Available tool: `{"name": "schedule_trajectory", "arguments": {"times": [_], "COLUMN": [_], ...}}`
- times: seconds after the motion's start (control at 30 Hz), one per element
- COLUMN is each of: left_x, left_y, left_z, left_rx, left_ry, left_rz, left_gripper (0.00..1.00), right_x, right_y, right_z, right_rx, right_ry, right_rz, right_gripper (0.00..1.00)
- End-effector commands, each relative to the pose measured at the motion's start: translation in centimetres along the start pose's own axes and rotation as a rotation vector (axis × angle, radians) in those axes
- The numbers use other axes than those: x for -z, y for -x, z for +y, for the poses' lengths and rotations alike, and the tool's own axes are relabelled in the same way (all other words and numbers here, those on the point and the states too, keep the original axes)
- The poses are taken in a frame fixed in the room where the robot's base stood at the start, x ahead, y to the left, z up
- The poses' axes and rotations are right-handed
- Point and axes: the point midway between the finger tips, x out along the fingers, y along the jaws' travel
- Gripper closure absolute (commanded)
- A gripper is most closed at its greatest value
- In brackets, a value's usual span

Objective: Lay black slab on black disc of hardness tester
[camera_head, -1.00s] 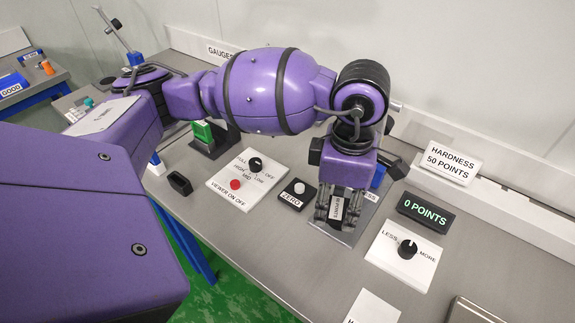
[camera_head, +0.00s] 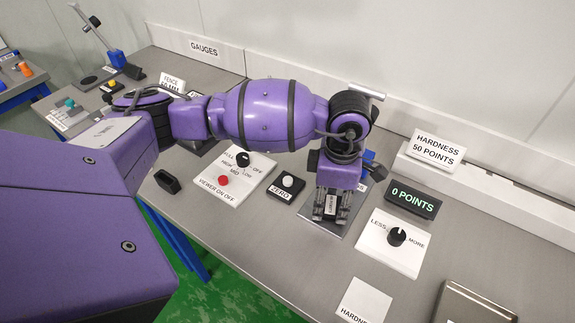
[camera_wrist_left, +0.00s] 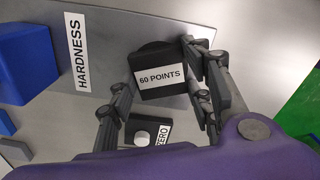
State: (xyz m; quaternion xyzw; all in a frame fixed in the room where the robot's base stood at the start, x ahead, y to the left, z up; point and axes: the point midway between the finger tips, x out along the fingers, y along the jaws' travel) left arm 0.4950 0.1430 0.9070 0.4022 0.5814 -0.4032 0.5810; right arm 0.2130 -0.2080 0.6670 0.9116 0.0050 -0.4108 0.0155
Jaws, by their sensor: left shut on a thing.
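My left gripper (camera_head: 331,207) is shut on the black slab, which bears a white "60 POINTS" label (camera_wrist_left: 161,76). The slab (camera_wrist_left: 165,91) sits between the fingers in the left wrist view. The black disc (camera_wrist_left: 149,50) shows as a dark rounded edge just behind the slab, mostly hidden by it. I cannot tell whether the slab touches the disc. The hardness tester's grey plate (camera_head: 345,222) lies under the gripper, with its blue part (camera_head: 374,168) behind. My right gripper is not in view.
The ZERO button (camera_head: 288,183) is left of the gripper. The "0 POINTS" display (camera_head: 413,198) and LESS/MORE knob (camera_head: 396,236) stand to the right. A white knob panel (camera_head: 238,177) and a small black holder (camera_head: 167,181) lie further left. Bare bench lies in front of the plate.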

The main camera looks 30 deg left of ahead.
Motion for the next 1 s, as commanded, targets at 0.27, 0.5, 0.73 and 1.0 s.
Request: {"name": "schedule_trajectory", "arguments": {"times": [0.27, 0.5, 0.73, 1.0], "left_x": [-0.1, -0.1, -0.2, -0.2], "left_y": [-0.2, -0.1, 0.9, 6.2], "left_z": [0.1, 0.1, 0.2, 0.2], "left_rx": [-0.003, -0.004, -0.008, -0.009], "left_ry": [-0.001, -0.001, -0.001, -0.002], "left_rz": [-0.001, -0.002, -0.004, -0.005], "left_gripper": [0.39, 0.35, 0.35, 0.35], "right_x": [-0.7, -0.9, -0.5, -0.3], "right_y": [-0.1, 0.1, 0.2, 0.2], "right_z": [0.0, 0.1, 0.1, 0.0], "right_rx": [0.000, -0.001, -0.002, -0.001], "right_ry": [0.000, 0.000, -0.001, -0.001], "right_rz": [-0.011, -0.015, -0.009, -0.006], "right_gripper": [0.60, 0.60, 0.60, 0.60]}}
